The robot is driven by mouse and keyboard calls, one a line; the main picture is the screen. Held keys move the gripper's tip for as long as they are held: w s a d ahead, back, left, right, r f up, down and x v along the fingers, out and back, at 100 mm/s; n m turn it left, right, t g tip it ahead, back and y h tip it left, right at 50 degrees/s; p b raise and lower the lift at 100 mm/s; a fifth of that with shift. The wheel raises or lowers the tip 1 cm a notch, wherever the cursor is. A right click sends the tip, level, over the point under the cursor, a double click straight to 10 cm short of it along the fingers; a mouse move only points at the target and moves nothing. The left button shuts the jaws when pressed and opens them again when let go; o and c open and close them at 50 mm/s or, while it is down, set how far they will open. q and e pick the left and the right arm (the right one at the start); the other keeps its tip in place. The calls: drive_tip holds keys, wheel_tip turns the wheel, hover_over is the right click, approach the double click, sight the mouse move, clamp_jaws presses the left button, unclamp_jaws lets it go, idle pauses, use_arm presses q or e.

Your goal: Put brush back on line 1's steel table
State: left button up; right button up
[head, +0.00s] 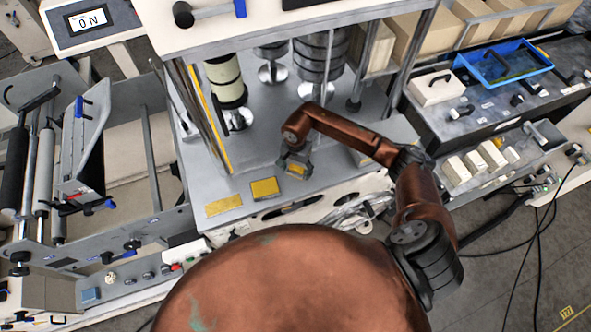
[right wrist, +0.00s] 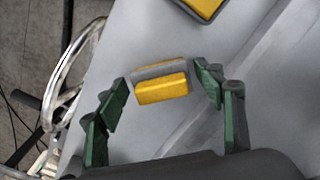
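A small block with a grey part and a yellow part, likely the brush (right wrist: 160,88), lies between the fingers of my right gripper (right wrist: 163,82) in the right wrist view. The two green-padded fingers stand apart on either side of it, with narrow gaps visible; I see no firm grip. In the head view, my right gripper (head: 294,164) reaches down over the grey metal deck (head: 325,172) of the machine, and a bit of yellow (head: 297,169) shows at its fingers. Whether this deck is line 1's steel table I cannot tell. My left gripper is not in view.
A dark-edged yellow pad (head: 265,188) and a flat yellow plate (head: 223,205) lie left of my right gripper. Rollers (head: 226,80) and upright posts stand behind. A blue tray (head: 503,62) and pale blocks (head: 475,163) are at the right.

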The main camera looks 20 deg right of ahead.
sight(296, 169)
drive_tip(key=shift+o, duration=0.5)
drive_tip(key=shift+r, duration=0.2)
wheel_tip(296, 169, up, 12)
drive_tip(key=p, duration=0.4)
